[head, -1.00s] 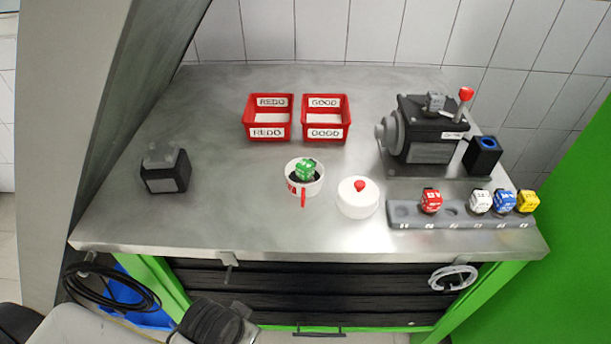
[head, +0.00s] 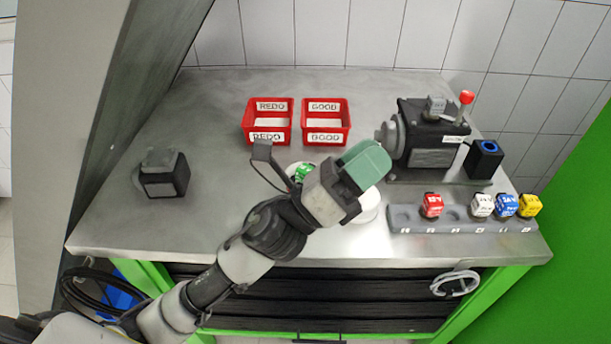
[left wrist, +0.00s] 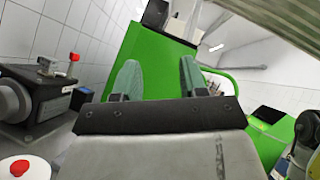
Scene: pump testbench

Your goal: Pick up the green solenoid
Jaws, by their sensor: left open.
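The green solenoid (head: 304,173) sits in a white cup on the metal table. In the head view my left arm hides most of the cup (head: 291,167) and part of the solenoid. My left gripper (head: 366,162) is above the table, to the right of the solenoid, pointing up and right. The left wrist view shows its two green fingers (left wrist: 158,80) apart with nothing between them. The solenoid does not show in the left wrist view. My right gripper is in neither view.
Two red bins (head: 267,122) labelled REDO and GOOD stand behind. A grey rack (head: 405,217) holds red, white, blue and yellow solenoids at the right. A pump (head: 428,140) stands behind it. The left tabletop is mostly free.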

